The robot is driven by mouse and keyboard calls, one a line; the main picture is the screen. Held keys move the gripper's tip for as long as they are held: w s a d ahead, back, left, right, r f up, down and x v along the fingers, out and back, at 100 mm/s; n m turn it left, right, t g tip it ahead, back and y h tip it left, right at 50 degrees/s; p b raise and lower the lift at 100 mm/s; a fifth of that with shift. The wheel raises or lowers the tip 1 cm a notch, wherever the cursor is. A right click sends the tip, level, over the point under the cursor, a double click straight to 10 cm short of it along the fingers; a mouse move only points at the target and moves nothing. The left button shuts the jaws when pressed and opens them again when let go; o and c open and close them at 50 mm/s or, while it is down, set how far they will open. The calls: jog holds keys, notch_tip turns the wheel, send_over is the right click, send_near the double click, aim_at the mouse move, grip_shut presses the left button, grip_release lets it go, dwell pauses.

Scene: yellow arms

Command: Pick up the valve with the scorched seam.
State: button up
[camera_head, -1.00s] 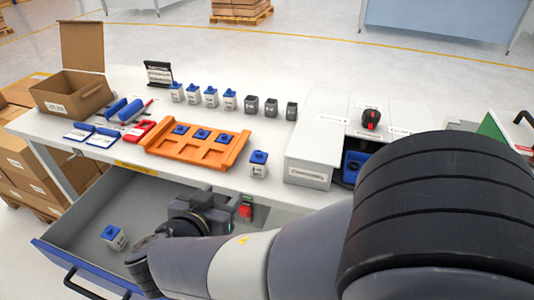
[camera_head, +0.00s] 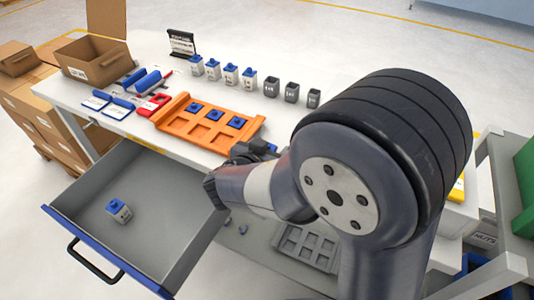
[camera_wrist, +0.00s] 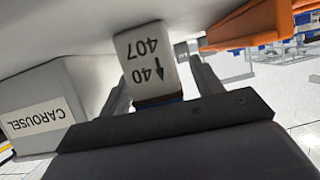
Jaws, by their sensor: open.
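A white valve with a blue cap (camera_wrist: 148,55), marked 407 and 40 with an arrow, stands between my gripper's fingers in the wrist view, which is upside down. My gripper (camera_wrist: 160,78) is open, with a finger on each side and a gap visible. In the head view my gripper (camera_head: 256,150) is at the table's front edge, and my arm hides most of that valve. Several similar valves (camera_head: 230,74) stand in a row at the back. I cannot make out a scorched seam on any.
An orange tray (camera_head: 172,126) holding blue-topped parts lies left of my gripper. Grey open cups (camera_head: 291,92) stand behind. A box labelled CAROUSEL (camera_wrist: 40,110) is beside the valve in the wrist view. A cardboard box (camera_head: 92,66) stands at the back left.

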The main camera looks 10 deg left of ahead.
jog(key=shift+w, duration=0.15)
jog(key=c, duration=1.1)
